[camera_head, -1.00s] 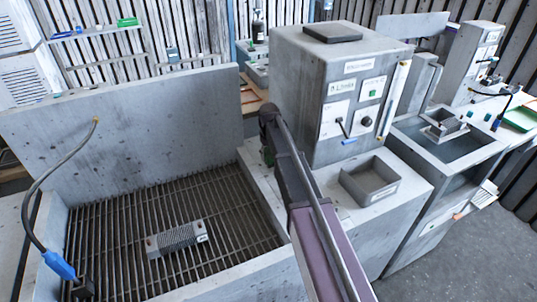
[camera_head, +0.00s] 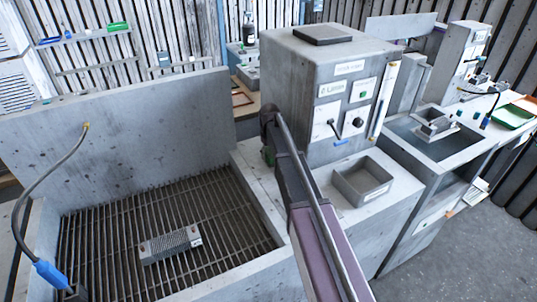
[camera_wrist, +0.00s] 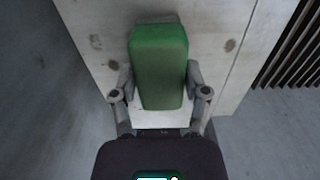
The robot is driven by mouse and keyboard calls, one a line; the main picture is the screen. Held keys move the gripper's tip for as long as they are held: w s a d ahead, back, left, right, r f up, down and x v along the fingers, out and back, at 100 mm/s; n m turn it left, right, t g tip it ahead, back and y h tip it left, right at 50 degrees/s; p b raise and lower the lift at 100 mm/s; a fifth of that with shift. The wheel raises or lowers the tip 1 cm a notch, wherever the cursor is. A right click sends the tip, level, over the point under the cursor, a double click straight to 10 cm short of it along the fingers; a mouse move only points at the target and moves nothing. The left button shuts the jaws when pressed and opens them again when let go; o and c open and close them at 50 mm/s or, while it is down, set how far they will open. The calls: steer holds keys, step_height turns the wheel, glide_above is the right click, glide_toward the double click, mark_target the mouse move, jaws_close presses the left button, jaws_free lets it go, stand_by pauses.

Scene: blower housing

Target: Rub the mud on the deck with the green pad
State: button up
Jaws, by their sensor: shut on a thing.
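The green pad (camera_wrist: 158,62) is upright between the two fingers of my gripper (camera_wrist: 160,82) in the wrist view. The gripper is shut on it. Beyond the pad is a pale concrete surface (camera_wrist: 218,80), with a few dark brownish spots (camera_wrist: 95,42); I cannot tell if these are mud or pits. In the head view a bit of green pad (camera_head: 269,156) shows beside the end of my arm, over the concrete deck (camera_head: 258,178) between the grated basin and the grey machine. The gripper's fingers are mostly hidden there.
A grated basin (camera_head: 110,235) with a ribbed metal block (camera_head: 170,245) lies left. The grey cabinet (camera_head: 325,85) stands close behind my arm. A blue-ended hose (camera_head: 52,274) hangs at the left.

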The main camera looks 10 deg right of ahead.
steer(key=shift+w+d+f, duration=0.1)
steer(key=shift+w+d, duration=0.15)
steer(key=shift+d, duration=0.6)
steer(key=shift+w+d+f, duration=0.1)
steer(key=shift+w+d, duration=0.1)
steer(key=shift+d, duration=0.6)
steer(key=shift+r, duration=0.1)
steer(key=shift+s+a, duration=0.3)
steer(key=shift+a, duration=0.55)
steer(key=shift+s+a, duration=0.25)
steer(key=shift+a, duration=0.6)
steer(key=shift+a, duration=0.1)
steer(key=shift+s+a, duration=0.25)
steer(key=shift+a, duration=0.55)
steer(key=shift+s+a, duration=0.2)
steer(key=shift+a, duration=0.6)
steer(key=shift+r, duration=0.1)
steer(key=shift+r+p, duration=2.9)
steer(key=shift+p, duration=0.05)
